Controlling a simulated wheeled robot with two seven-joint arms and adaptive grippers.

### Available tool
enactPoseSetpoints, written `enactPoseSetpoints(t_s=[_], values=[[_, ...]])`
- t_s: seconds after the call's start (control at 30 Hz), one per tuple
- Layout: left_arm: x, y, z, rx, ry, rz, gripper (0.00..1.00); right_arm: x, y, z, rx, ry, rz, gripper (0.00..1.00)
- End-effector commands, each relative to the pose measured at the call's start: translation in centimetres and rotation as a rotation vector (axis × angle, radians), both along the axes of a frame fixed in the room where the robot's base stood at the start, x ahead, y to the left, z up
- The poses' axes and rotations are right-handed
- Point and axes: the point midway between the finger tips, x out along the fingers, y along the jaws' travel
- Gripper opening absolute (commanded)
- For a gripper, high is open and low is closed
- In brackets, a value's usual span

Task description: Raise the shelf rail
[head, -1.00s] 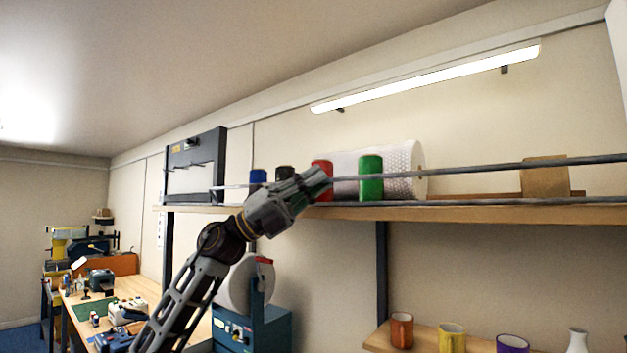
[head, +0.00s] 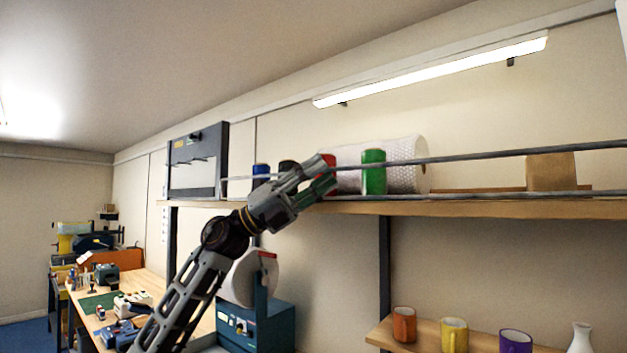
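The shelf rail (head: 480,157) is a thin grey bar running across the front of the upper shelf (head: 480,207), above its edge and in front of the things on it. My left gripper (head: 331,173) is at the rail's left part, in front of the red can. Its two fingers are spread, one above and one below the rail, and nothing looks clamped between them. Whether a finger touches the rail I cannot tell. The fingers hide part of the rail and of the red can. My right gripper is out of view.
The upper shelf holds a blue can (head: 261,174), a dark can, a red can (head: 328,160), a green can (head: 374,171), a white bubble-wrap roll (head: 405,160) and a cardboard box (head: 551,172). A lower shelf (head: 380,336) holds mugs and a white vase (head: 581,338).

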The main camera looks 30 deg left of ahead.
Motion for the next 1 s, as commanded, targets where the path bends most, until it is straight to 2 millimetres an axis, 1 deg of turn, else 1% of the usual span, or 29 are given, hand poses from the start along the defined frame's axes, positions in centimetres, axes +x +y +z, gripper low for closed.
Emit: enactPoseSetpoints(t_s=[0.03,0.37,1.0], values=[[-0.1,0.0,0.1,0.0,-0.001,0.0,0.3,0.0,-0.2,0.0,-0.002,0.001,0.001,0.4],[-0.4,0.7,-0.4,-0.001,-0.001,0.0,0.3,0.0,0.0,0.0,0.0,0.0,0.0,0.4],[-1.8,3.6,-2.7,-0.002,0.002,0.0,0.3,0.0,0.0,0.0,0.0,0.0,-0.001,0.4]])
